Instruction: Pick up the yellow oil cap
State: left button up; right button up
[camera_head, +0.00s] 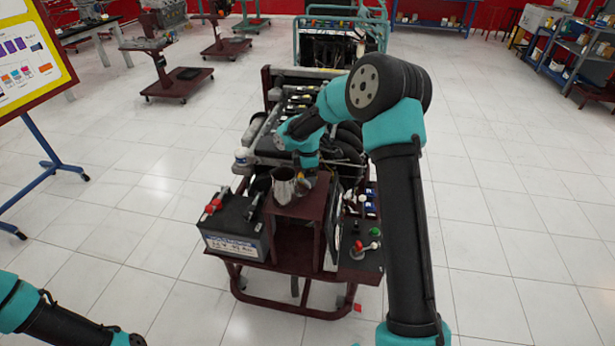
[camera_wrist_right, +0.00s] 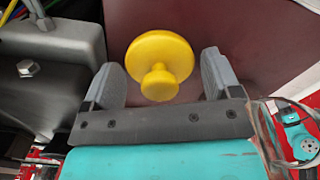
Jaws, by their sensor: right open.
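The yellow oil cap (camera_wrist_right: 160,60) shows in the right wrist view, a round disc with a smaller knob toward me, against a dark red panel. My right gripper (camera_wrist_right: 161,72) is open, with one grey finger on each side of the cap. Gaps show between the cap and both fingers. In the head view my right arm reaches over the engine trainer (camera_head: 262,150), and its gripper is mostly hidden behind its own wrist and a metal jug (camera_head: 287,187). I cannot make out the cap clearly there.
The jug stands on the trainer's dark red stand (camera_head: 302,212), beside a black battery (camera_head: 232,232). Grey engine housing (camera_wrist_right: 55,60) is close on the left in the right wrist view. Open tiled floor surrounds the trainer, and a poster board (camera_head: 30,60) stands at the left.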

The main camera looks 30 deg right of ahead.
jog(key=shift+c, duration=0.4)
jog(key=c, duration=0.6)
notch_tip(320, 180, up, 10)
jog(key=shift+r, duration=0.1)
jog(key=shift+w+d, duration=0.1)
dwell(0.4)
